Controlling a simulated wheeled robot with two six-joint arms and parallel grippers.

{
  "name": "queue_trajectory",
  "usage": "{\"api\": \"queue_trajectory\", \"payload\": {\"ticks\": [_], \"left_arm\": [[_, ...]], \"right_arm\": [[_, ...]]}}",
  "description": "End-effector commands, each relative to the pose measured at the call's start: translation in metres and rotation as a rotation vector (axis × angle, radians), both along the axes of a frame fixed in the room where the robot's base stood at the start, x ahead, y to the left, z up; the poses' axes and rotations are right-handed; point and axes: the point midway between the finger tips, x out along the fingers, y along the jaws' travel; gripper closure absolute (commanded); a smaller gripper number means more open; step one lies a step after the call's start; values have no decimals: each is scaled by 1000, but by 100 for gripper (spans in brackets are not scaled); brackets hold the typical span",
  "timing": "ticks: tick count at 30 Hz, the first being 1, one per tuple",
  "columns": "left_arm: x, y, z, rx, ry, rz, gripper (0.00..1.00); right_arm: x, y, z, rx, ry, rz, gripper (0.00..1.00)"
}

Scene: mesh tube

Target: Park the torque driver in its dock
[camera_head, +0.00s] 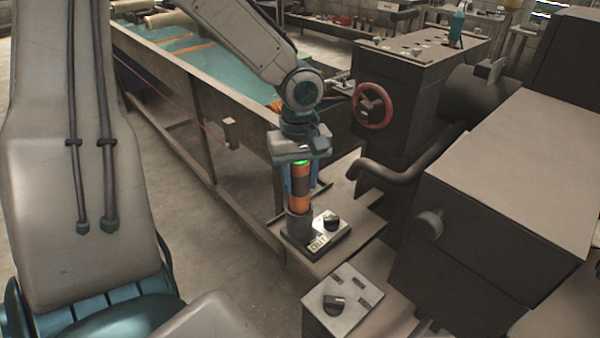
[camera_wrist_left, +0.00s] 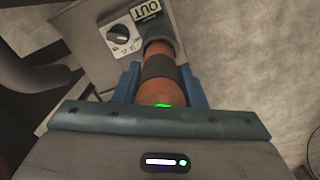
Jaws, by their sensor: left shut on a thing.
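The torque driver (camera_head: 300,188) is an orange and dark cylinder standing upright in the head view. Its lower end is inside the dark cup of the dock (camera_head: 299,226), whose base carries a black knob and an "OUT" label. My left gripper (camera_head: 299,180) comes down from above and is shut on the driver's upper part, with a green light at its top. In the left wrist view the driver (camera_wrist_left: 160,75) lies between the blue fingers, and the dock (camera_wrist_left: 122,36) is beyond it. How deep the driver sits in the cup is hidden. My right gripper is not in view.
A second small box with a black knob (camera_head: 343,302) sits nearer on the right. A dark machine (camera_head: 480,200) with a bent pipe and a red handwheel (camera_head: 373,106) stand close to the dock's right. A long teal-lined trough (camera_head: 185,60) runs behind. The floor at left is clear.

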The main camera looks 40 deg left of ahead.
Motion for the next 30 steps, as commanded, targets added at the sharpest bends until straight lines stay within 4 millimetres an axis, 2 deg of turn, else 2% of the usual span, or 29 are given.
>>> {"api": "queue_trajectory", "payload": {"ticks": [30], "left_arm": [[0,0,-12,0,-1,1,90]], "right_arm": [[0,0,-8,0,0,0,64]]}}
